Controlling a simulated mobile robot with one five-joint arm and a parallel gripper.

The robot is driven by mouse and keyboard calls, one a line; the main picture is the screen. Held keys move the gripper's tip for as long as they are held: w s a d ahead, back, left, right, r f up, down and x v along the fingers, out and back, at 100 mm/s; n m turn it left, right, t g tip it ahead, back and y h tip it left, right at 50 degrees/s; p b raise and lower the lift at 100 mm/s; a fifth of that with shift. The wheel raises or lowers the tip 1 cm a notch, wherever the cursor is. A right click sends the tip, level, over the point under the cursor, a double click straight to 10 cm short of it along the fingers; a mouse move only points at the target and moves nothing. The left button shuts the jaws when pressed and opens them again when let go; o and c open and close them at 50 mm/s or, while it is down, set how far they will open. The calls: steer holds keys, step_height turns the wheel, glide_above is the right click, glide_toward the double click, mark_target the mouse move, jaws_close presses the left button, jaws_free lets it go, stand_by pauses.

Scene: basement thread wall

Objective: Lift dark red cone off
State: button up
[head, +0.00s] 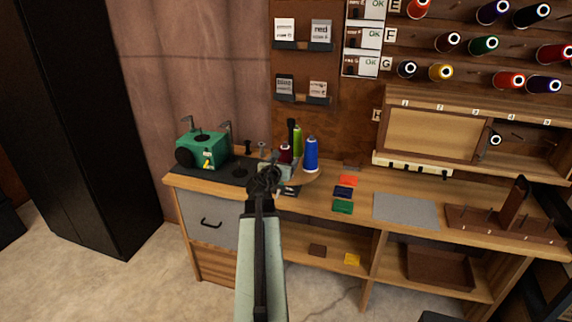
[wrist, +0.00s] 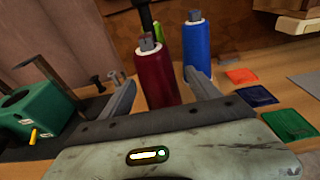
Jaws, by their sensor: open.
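The dark red cone (wrist: 155,78) stands upright in the wrist view, with a grey post tip showing at its top. My gripper (wrist: 163,88) is open, with one finger to the left of the dark red cone and the other to its right, near the blue cone. I cannot tell whether either finger touches the cone. In the head view the dark red cone (head: 286,153) is partly hidden behind my gripper (head: 265,178). A blue cone (head: 311,155) stands close on its right, and it also shows in the wrist view (wrist: 197,48). A green cone (head: 297,140) stands behind.
A green machine (head: 204,150) stands left on the workbench. Red, dark blue and green squares (head: 343,207) lie right of the cones. A grey mat (head: 405,211) and a brown peg rack (head: 505,222) are further right. Thread cones (head: 484,46) hang on the wall.

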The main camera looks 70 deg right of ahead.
steer(key=d, duration=0.1)
steer(key=d+f, duration=0.1)
steer(key=d, duration=0.1)
steer(key=d+b, duration=0.1)
steer(key=d, duration=0.1)
steer(key=shift+w+d+f, duration=0.15)
steer(key=shift+w+d, duration=0.05)
steer(key=shift+w, duration=0.15)
steer(key=shift+a, duration=0.1)
jaws_close()
